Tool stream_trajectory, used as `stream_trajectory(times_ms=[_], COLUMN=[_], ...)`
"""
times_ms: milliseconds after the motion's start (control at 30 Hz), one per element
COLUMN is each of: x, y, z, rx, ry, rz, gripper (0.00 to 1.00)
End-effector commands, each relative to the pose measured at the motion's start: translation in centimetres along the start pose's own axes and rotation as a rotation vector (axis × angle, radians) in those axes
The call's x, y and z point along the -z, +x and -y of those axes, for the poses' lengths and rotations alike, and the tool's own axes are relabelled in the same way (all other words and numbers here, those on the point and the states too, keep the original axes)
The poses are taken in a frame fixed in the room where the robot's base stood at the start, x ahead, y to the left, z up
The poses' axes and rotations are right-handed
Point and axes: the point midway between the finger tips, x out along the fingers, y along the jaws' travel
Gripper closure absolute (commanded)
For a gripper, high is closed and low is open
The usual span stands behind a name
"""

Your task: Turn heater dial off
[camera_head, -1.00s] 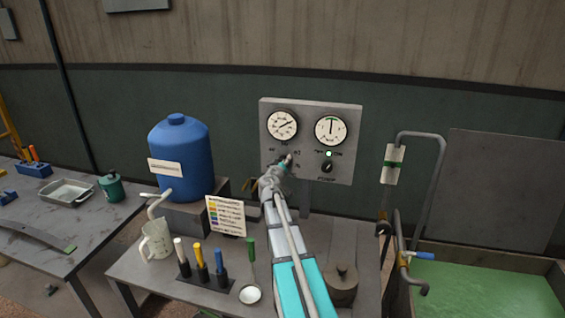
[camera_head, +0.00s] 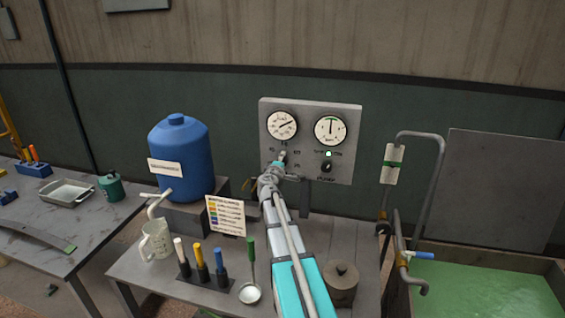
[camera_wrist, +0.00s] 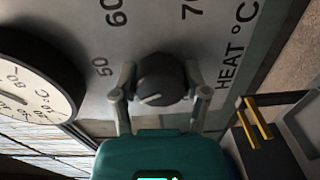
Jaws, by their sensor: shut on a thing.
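The heater dial is a dark round knob (camera_wrist: 164,74) with a short white mark at its lower left in the wrist view. Numbers 50, 60 and 70 and the label HEAT °C are printed around it on the grey panel (camera_head: 346,112). My gripper (camera_wrist: 160,88) is shut on the dial, one finger on each side of it. In the head view my gripper (camera_head: 279,160) is at the lower left of the panel, hiding most of the dial. A second black knob (camera_head: 327,167) sits to the right, below a lit indicator (camera_head: 328,154).
Two round gauges (camera_head: 282,125) (camera_head: 331,130) are above on the panel. A blue tank (camera_head: 181,150) stands left. A label card (camera_head: 226,216), coloured handles (camera_head: 201,262), a ladle (camera_head: 250,293) and a lidded pot (camera_head: 342,286) are on the bench below. A bent pipe (camera_head: 428,138) rises at right.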

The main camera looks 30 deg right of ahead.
Motion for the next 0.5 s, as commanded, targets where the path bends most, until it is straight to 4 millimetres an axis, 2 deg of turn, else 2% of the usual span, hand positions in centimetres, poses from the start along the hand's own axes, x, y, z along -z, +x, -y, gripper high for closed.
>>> stream_trajectory(times_ms=[500], x=[0.03], y=[0.01], z=[0.02], rx=[0.001], ry=[-0.491], rz=[0.012], gripper=[0.89])
